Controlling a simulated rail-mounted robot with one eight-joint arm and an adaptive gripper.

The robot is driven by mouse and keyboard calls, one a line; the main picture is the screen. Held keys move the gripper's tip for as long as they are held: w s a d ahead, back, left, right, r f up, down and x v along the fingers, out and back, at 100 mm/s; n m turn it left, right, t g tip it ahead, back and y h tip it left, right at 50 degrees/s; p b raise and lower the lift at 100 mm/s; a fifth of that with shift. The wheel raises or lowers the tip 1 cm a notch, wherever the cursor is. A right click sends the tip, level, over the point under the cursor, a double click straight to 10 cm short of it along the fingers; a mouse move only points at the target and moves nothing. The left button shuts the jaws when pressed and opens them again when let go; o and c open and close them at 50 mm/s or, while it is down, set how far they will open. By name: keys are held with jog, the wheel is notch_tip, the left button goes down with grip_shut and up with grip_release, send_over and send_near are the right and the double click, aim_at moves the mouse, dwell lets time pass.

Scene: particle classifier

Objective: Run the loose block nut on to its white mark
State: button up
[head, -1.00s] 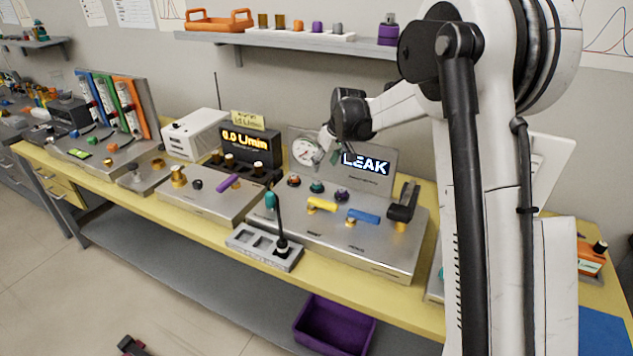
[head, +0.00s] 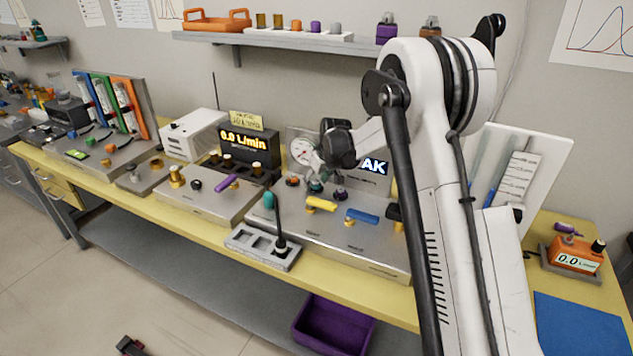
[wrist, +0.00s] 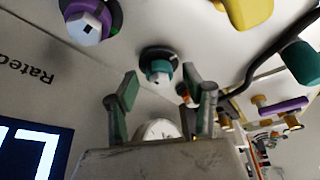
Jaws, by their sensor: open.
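Three capped fittings stand in a row on the steel panel (head: 375,236): orange (head: 292,181), teal (head: 316,187) and purple (head: 341,193). In the wrist view the teal fitting (wrist: 157,68) sits on a dark round base just beyond my fingertips. The purple one (wrist: 88,24) is at upper left; the orange one (wrist: 184,92) is partly hidden by a finger. My gripper (wrist: 167,90) is open and empty, its fingers apart and not visibly touching the teal fitting. It also shows above the row in the head view (head: 320,172). I cannot tell which fitting is the loose nut, nor see its white mark clearly.
Yellow (head: 321,204) and blue (head: 362,216) handles stand in front of the row. A gauge (head: 301,150) and a lit sign (head: 374,168) stand behind, the sign partly covered by my arm. A grey socket block (head: 265,247) with a black-stemmed tool is at the front.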

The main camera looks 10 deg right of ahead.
jog(key=c, duration=1.1)
jog(key=m+h+b, duration=0.1)
jog(key=m+b, duration=0.1)
jog(key=m, duration=0.1)
jog(key=shift+a+f+m+b, duration=0.1)
jog(key=shift+m+b, duration=0.25)
jog(key=shift+m, duration=0.05)
jog(key=m+h+b, duration=0.2)
jog(key=m, duration=0.2)
jog(key=shift+a+m, duration=0.1)
jog(key=shift+m, duration=0.2)
jog(key=m, duration=0.2)
jog(key=m+h+b, duration=0.1)
jog(key=m, duration=0.1)
jog(key=shift+w+g+h, duration=0.1)
jog(key=shift+g+h, duration=0.2)
jog(key=shift+g, duration=0.1)
jog(key=shift+m+g+h+b, duration=0.3)
jog(key=shift+m+g+b, duration=0.1)
jog(key=shift+m, duration=0.95)
jog(key=shift+m+g+h+b, duration=0.3)
jog(key=shift+m+g, duration=0.1)
jog(key=shift+m, duration=0.95)
jog(key=shift+r, duration=0.2)
